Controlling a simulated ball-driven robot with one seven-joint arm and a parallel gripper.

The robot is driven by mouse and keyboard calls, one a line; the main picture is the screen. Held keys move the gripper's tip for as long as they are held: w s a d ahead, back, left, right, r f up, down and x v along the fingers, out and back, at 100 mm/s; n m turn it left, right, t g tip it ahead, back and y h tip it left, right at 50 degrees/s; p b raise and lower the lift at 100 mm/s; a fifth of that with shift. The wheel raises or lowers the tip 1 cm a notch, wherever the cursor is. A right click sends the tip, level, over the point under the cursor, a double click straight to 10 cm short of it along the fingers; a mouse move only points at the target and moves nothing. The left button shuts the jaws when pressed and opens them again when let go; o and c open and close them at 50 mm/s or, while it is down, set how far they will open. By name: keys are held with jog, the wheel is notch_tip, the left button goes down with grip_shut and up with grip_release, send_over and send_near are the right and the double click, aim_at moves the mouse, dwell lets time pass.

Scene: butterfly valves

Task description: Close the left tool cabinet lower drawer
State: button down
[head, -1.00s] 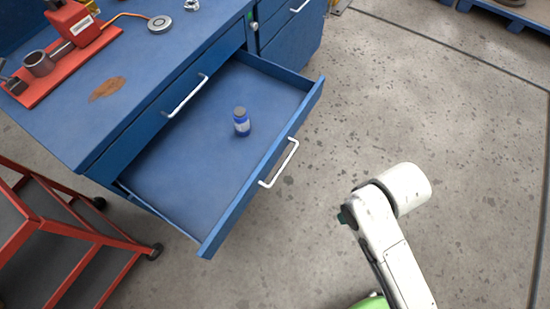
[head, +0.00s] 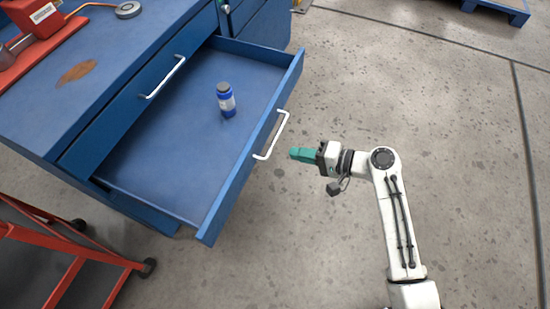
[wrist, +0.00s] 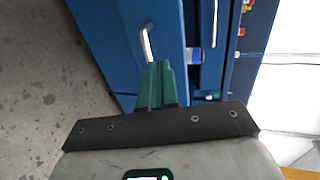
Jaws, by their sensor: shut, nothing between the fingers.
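The lower drawer (head: 180,165) of the blue tool cabinet is pulled far out in the head view. Its front carries a white bar handle (head: 271,136). A blue bottle with a grey cap (head: 226,99) stands upright inside the drawer. My gripper (head: 294,153) has green fingers, held together with nothing between them. It is a short way right of the drawer front, near the handle and apart from it in the head view. In the wrist view the shut fingers (wrist: 157,66) point at the blue drawer front, and their tips overlap the lower end of the handle (wrist: 146,42).
The upper drawer (head: 140,95) above looks shut. A red device (head: 38,18) and a round grey object (head: 128,9) sit on the cabinet top (head: 110,45). A red step frame (head: 70,250) on casters stands at lower left.

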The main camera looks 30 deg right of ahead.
aim_at(257, 147)
jog(key=x, duration=0.9)
jog(key=shift+w+a+f, duration=0.15)
jog(key=shift+w+a, duration=0.1)
jog(key=shift+w+a, duration=0.1)
jog(key=w+a+b, duration=0.4)
jog(key=w+a, duration=0.2)
jog(key=w, duration=0.3)
jog(key=w+a+b, duration=0.4)
jog(key=w+a, duration=0.3)
jog(key=w, duration=0.2)
jog(key=w+a+b, duration=0.3)
jog(key=w+a, duration=0.3)
jog(key=w, duration=0.3)
jog(key=shift+a+f+b, duration=0.1)
jog(key=shift+a+b, duration=0.15)
jog(key=shift+b, duration=0.15)
jog(key=shift+w+a, duration=0.35)
jog(key=shift+w, duration=0.05)
jog(key=shift+w+a+r+b, duration=0.1)
jog(key=shift+w+r+b, duration=0.1)
jog(key=shift+r+b, duration=0.15)
